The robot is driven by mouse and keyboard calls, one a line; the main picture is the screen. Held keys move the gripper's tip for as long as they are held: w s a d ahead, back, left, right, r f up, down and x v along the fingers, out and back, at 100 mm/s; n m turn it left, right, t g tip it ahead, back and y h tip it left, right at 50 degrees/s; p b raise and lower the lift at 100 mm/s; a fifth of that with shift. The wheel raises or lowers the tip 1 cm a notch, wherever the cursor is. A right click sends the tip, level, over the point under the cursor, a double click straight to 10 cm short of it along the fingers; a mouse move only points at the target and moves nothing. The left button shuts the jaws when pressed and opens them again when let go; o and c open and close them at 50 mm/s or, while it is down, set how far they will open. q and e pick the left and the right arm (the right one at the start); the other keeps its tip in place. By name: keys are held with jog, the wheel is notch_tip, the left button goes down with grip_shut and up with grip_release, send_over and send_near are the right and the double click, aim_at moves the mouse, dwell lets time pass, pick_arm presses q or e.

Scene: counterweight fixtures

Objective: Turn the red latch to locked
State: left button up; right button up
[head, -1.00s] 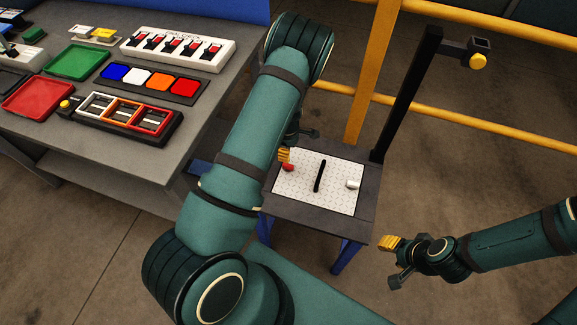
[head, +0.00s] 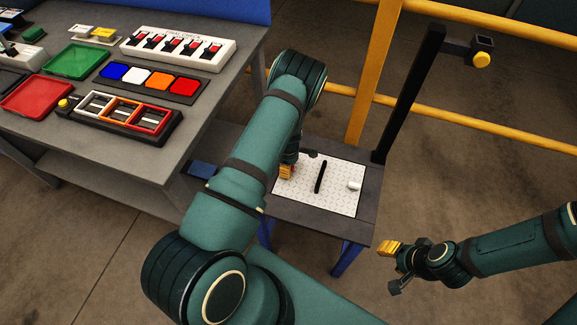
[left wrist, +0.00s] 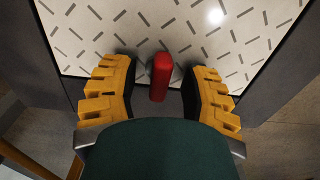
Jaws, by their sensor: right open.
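The red latch (left wrist: 160,76) is a short rounded bar on a white patterned plate (left wrist: 110,30), seen in the left wrist view. My left gripper (left wrist: 161,72) is open, with one yellow ridged finger on each side of the latch and visible gaps between. In the head view, my left gripper (head: 286,171) is low over the left edge of the plate (head: 335,203), and it hides the latch there. My right gripper (head: 393,264) is open and empty, to the right of the small stand.
The plate also carries a black bar (head: 320,177) and a white knob (head: 355,185). A black post (head: 408,95) with a yellow knob (head: 481,60) rises behind the stand. A grey workbench (head: 215,120) with trays and switches is at left. Yellow rails (head: 440,112) run behind.

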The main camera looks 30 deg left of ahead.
pick_arm(q)
grip_shut()
jog(key=m+b, duration=0.2)
jog(key=m, duration=0.1)
jog(key=shift+f, duration=0.1)
jog(key=m+b, duration=0.1)
jog(key=m, duration=0.2)
jog(key=shift+m, duration=0.4)
jog(key=m+b, duration=0.2)
jog(key=m, duration=0.3)
jog(key=shift+b, duration=0.3)
jog(key=m+b, duration=0.1)
jog(key=m, duration=0.5)
jog(key=shift+b, duration=0.3)
